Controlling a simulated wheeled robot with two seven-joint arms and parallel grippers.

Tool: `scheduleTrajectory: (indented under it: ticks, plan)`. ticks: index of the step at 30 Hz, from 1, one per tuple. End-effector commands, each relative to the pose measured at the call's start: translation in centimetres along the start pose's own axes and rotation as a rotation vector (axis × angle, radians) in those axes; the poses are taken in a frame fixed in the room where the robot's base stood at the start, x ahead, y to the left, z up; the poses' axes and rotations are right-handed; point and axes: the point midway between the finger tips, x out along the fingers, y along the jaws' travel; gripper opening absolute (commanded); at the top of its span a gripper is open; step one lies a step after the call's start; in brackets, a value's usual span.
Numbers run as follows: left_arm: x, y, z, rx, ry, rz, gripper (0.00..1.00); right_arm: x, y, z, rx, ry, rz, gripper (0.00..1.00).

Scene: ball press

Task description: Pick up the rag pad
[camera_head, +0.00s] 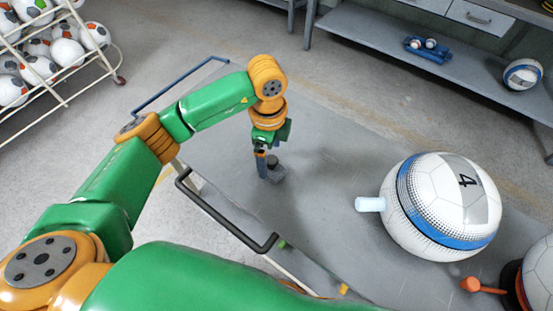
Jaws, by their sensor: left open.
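My left gripper (267,165) points down over the grey worktop (330,130), left of the big ball. Its jaws are open. A small dark grey block-like thing (278,175), which looks like the rag pad, sits on the worktop right at the fingertips. The fingers partly cover it, and I cannot tell whether they touch it. My right gripper is not in view.
A large white and blue ball marked 4 (440,207) stands at the right, with a pale blue cylinder (370,204) at its left side. An orange-red handle (482,286) lies at lower right. A dark bar handle (225,222) runs along the near-left edge.

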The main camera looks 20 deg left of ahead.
Motion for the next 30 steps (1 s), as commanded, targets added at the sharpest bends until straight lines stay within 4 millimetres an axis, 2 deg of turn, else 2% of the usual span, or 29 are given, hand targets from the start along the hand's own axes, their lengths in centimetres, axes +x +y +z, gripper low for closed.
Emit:
scheduleTrajectory:
  ticks: [2, 6, 13, 14, 22, 30]
  plan:
    - [1.2, 0.2, -0.5, 0.002, -0.001, 0.006, 1.0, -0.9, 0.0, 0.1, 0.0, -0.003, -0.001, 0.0]
    - [3.7, 0.1, -0.6, 0.0, 0.0, 0.002, 1.0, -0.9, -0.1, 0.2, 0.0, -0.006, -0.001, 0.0]
    - [4.2, 0.1, -0.6, 0.001, 0.0, -0.001, 1.0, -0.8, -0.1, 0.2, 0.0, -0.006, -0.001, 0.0]
    - [4.2, 0.1, -0.6, 0.001, 0.0, -0.001, 0.95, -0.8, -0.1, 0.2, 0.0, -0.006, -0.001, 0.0]
    - [4.1, 0.1, -0.5, 0.001, 0.0, 0.0, 0.22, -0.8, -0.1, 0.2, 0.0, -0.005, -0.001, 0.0]
    - [3.9, 0.0, -0.6, 0.001, 0.001, -0.001, 0.2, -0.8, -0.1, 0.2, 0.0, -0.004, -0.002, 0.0]
